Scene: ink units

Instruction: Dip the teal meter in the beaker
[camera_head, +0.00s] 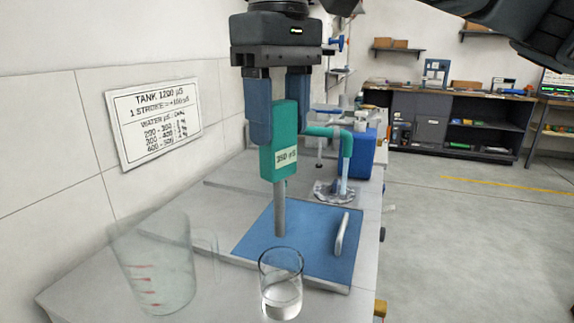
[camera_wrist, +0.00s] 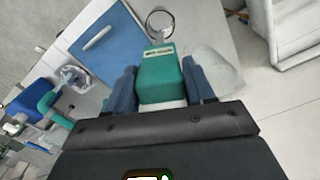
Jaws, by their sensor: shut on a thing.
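The teal meter (camera_head: 286,140) is upright in my gripper (camera_head: 277,112), whose two blue fingers are shut on its body. A label on it reads about "350 µS". Its grey probe (camera_head: 280,212) points down over the blue panel in the head view. The beaker (camera_head: 281,284) is a small clear glass with some clear liquid, standing on the bench in front of the panel. The probe tip appears above and behind the beaker, outside it. In the wrist view the meter (camera_wrist: 160,75) sits between the fingers, and the beaker's round rim (camera_wrist: 160,24) shows beyond it.
A clear jug (camera_head: 155,265) with red marks stands at the left of the bench (camera_head: 85,290). A teal pipe (camera_head: 335,135) and blue container (camera_head: 362,150) are behind. A written sign (camera_head: 153,115) hangs on the wall.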

